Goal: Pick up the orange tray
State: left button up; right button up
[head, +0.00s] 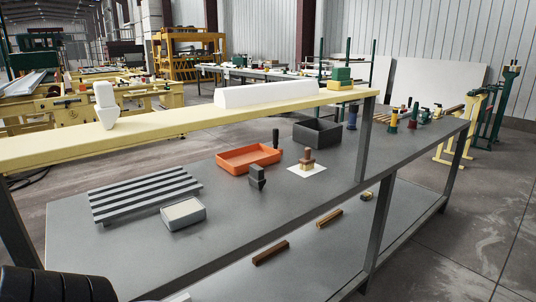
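The orange tray (246,159) is a shallow rectangular open box. It sits flat on the grey tabletop near the middle of the head view and looks empty. Neither of my grippers shows in the head view, and nothing is holding the tray.
A dark upright handle (276,138) stands by the tray's back right corner. A dark block-shaped tool (257,178) stands in front, a stamp-like wooden piece (307,160) on white paper to the right, beside a black bin (317,133). A slatted grey rack (145,193) lies left.

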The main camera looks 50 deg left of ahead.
aim_at(237, 162)
jog(key=i+u, duration=0.3)
jog(key=i, duration=0.2)
jog(key=i+l+u, duration=0.25)
jog(key=i, duration=0.25)
jog(key=i+j, duration=0.05)
jog(key=j, duration=0.05)
